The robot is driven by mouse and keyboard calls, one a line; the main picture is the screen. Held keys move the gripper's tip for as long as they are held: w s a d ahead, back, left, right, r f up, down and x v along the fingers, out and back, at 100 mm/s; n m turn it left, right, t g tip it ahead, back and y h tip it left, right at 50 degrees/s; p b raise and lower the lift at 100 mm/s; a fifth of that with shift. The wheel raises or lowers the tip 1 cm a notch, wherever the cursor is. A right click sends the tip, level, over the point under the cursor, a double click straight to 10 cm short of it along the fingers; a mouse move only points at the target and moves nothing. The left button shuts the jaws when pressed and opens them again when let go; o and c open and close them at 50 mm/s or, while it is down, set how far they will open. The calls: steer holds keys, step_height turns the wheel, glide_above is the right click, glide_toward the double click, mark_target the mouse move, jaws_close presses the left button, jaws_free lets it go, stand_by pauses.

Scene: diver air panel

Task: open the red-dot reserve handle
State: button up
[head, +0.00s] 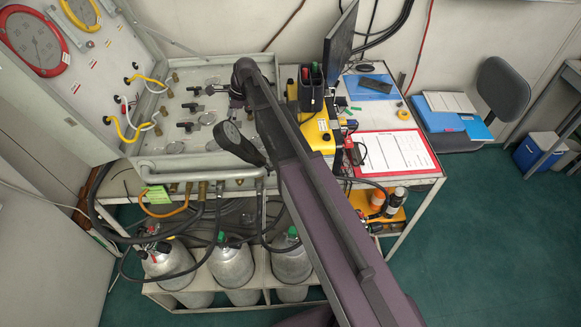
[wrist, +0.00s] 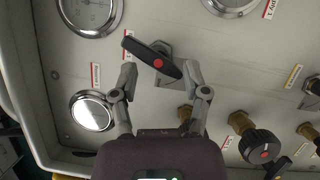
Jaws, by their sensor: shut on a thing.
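The red-dot reserve handle (wrist: 150,54) is a black lever with a red dot at its hub, on the pale panel (wrist: 70,45) in the wrist view. It lies slanted, its left end higher than its right end. My gripper (wrist: 160,72) is shut on the handle, one finger on each side, the right finger touching near its lower right end. In the head view my gripper (head: 237,92) is at the right part of the open panel box, mostly hidden by my arm, and the handle cannot be made out there.
Other black handles (head: 188,107) stand left of my gripper. In the wrist view gauges (wrist: 92,112), brass fittings and a black knob (wrist: 260,147) surround the handle. A yellow case (head: 318,130) and a clipboard (head: 392,153) lie on the bench to the right. Cylinders (head: 232,264) stand below.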

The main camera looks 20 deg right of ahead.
steer(key=shift+s+m+t, duration=0.25)
steer(key=shift+m+t, duration=0.05)
steer(key=shift+m, duration=0.7)
steer(key=shift+r+m, duration=0.2)
steer(key=shift+m, duration=0.1)
steer(key=w+p+v, duration=0.1)
steer(key=p+v, duration=1.2)
steer(key=v, duration=0.1)
steer(key=s+d+f+n+h+b, duration=0.2)
steer(key=s+d+f+n+b, duration=0.2)
steer(key=s+f+n+b, duration=0.3)
steer(key=s+d+f+n+h+b, duration=0.2)
steer(key=s+d+f+n+b, duration=0.3)
steer(key=s+n, duration=0.7)
steer(key=shift+s+f+n+b, duration=0.4)
steer(key=shift+s+f+b, duration=0.85)
steer(key=shift+s+f, duration=1.15)
steer(key=shift+s+r, duration=0.35)
steer(key=shift+r, duration=0.1)
